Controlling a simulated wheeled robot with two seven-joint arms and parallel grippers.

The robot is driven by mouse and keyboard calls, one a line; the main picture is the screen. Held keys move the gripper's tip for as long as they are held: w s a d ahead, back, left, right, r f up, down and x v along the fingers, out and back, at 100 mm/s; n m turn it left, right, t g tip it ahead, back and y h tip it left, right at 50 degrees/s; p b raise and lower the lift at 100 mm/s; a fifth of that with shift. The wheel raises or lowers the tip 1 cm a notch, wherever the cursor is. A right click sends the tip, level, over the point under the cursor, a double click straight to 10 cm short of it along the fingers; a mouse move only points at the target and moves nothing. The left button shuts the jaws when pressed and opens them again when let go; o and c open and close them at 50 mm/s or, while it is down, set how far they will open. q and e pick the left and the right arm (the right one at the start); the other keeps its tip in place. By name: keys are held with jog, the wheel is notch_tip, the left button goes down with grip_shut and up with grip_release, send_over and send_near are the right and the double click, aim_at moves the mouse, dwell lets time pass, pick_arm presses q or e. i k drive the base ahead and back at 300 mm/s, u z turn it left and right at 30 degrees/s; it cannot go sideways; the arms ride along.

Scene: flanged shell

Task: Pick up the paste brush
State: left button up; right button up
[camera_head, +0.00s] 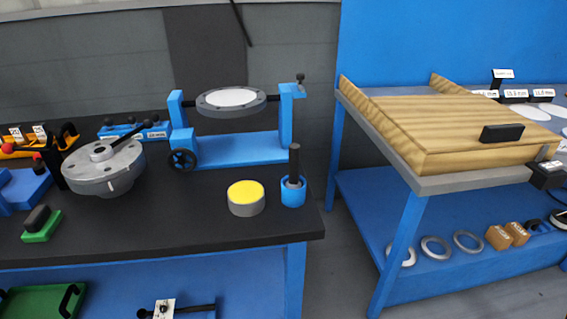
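What looks like the paste brush (294,160) stands upright in a small blue cup (293,193), its dark handle sticking up. The bristles are hidden inside the cup. The cup is near the right front corner of the black-topped bench (200,228). A round grey tin (246,205) with a yellow top stands just left of the cup, apart from it. Neither of my grippers is in view.
Behind the cup is a blue stand (235,149) holding a grey flanged ring (231,112). A grey flanged part with a handle (104,168) sits at left. A wooden-topped table (420,110) stands right, across a gap. The bench front is mostly clear.

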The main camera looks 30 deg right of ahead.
aim_at(293, 183)
jog(key=k, duration=0.3)
jog(key=z, duration=1.1)
jog(key=i, duration=1)
jog(key=u, duration=0.5)
